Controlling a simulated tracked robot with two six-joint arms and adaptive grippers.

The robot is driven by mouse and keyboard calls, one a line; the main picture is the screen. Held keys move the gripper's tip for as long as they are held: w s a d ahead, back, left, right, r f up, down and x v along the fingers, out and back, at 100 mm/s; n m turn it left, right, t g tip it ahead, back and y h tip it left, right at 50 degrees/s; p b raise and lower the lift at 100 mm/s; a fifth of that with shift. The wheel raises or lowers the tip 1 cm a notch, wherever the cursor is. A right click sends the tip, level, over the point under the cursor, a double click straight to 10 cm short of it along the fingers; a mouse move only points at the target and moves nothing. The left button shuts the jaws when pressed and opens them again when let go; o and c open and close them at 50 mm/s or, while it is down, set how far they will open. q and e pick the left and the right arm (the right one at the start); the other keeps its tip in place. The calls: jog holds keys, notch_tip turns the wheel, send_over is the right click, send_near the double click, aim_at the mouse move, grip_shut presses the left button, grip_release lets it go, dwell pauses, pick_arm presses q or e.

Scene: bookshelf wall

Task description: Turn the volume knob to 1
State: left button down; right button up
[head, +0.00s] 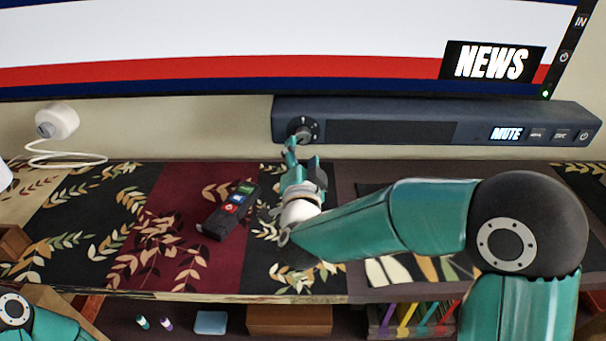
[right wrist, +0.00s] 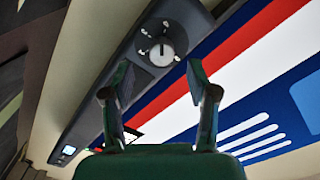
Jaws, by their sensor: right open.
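The volume knob (head: 303,129) is a round dial at the left end of a dark soundbar (head: 400,124) mounted on the wall under the screen. The soundbar's small display (head: 507,133) reads "MUTE". In the right wrist view the knob (right wrist: 162,52) shows a silver face with a dark pointer line and marks around it; I cannot read the marks. My right gripper (head: 303,153) is open just below and in front of the knob. In the right wrist view its spread fingers (right wrist: 152,84) are empty and apart from the knob. My left gripper is not in view.
A large screen (head: 250,45) hangs above the soundbar. A black remote (head: 230,212) lies on the patterned shelf top (head: 110,225). A white round device (head: 57,121) with a cable is at the left. Books (head: 420,318) and a box (head: 289,320) sit below.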

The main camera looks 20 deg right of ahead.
aim_at(303, 138)
jog(key=v, duration=0.6)
jog(key=shift+s, duration=0.4)
jog(key=s+a+m+b, duration=0.1)
jog(key=s+m+b, duration=0.3)
jog(key=m, duration=2)
jog(key=x, duration=0.8)
jog(key=p+x, duration=0.1)
jog(key=x, duration=0.8)
jog(key=shift+a+r, duration=0.1)
jog(key=shift+r, duration=0.1)
